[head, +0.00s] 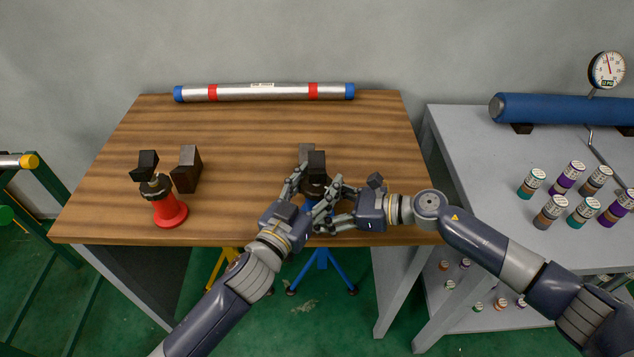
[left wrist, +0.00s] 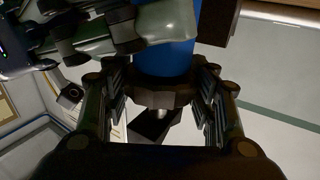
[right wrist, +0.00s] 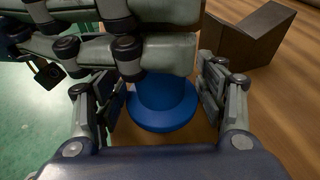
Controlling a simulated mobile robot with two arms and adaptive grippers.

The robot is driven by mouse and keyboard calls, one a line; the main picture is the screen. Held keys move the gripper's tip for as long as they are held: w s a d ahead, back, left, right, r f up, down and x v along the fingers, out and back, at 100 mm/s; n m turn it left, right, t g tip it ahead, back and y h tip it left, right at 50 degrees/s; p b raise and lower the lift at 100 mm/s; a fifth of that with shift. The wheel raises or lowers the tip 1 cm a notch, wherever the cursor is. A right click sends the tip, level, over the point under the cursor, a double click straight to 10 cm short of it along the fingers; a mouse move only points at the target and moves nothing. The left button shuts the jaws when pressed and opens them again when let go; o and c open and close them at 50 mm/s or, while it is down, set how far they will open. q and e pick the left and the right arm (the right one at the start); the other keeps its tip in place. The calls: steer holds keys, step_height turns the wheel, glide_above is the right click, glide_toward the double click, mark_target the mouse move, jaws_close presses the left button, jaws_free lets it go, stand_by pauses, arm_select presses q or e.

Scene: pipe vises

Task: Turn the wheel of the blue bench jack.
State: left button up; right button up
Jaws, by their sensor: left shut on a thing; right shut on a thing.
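The blue bench jack stands upright near the table's front edge; its flared base (right wrist: 162,115) shows in the right wrist view and its blue body (left wrist: 163,60) in the left wrist view. Its dark wheel (left wrist: 160,95) is a knobbed ring around the body. My left gripper (head: 312,190) is shut on the wheel, one finger on each side. My right gripper (head: 325,208) is shut on the blue body, near the base. In the head view the grippers hide most of the jack; its dark head (head: 316,160) rises above them.
A red bench jack (head: 168,210) stands at the left of the wooden table (head: 240,150), beside a dark V-block (head: 187,170). A silver pipe (head: 263,92) lies along the back. A grey bench (head: 470,160) at right holds several small cans and a blue cylinder (head: 550,108).

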arm_select(q)
steer(key=shift+d+r+y, duration=0.1)
steer(key=shift+y, duration=0.2)
steer(key=shift+r+n+t+y, duration=0.1)
steer(key=shift+n+t+y, duration=0.7)
steer(key=shift+n+y, duration=0.4)
steer(key=shift+y, duration=0.5)
steer(key=shift+n, duration=0.3)
steer(key=o, duration=1.1)
steer(key=shift+f, duration=0.2)
